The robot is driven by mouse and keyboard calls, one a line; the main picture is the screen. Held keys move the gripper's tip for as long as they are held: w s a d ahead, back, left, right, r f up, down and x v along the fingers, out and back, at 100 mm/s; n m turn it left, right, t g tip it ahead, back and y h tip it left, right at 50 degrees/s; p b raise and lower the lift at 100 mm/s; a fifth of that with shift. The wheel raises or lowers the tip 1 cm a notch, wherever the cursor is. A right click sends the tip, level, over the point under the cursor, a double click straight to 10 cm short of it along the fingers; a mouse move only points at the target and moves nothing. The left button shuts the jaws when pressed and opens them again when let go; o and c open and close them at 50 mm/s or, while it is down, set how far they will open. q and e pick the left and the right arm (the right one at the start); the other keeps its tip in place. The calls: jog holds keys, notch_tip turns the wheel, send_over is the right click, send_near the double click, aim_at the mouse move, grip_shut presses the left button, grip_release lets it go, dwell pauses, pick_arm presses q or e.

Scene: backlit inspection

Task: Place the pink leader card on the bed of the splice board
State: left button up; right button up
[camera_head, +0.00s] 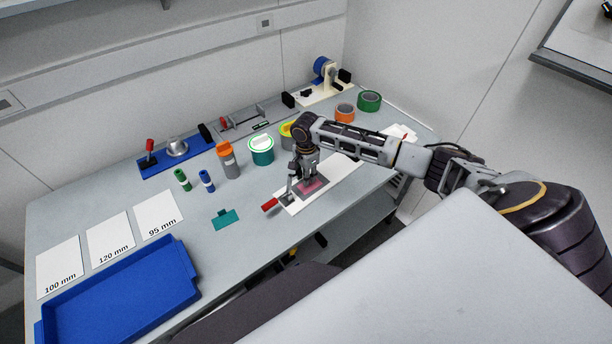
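The pink leader card (314,186) lies at the grey bed of the white splice board (345,171), near the board's left part. My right gripper (306,179) points down right over the card, and its fingers partly cover it. I cannot tell whether the fingertips are closed on the card or whether the card rests fully on the bed. A lever with a red handle (269,204) sits at the board's left end. My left gripper is not in view.
A teal card (225,219) lies left of the board. Tape rolls, including a teal one (261,151) and a green one (369,101), stand behind. A blue tray (190,291) and white length sheets (109,238) are at the left. Bare table lies between.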

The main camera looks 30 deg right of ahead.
notch_tip(320, 180, up, 12)
dwell(0.7)
dwell(0.5)
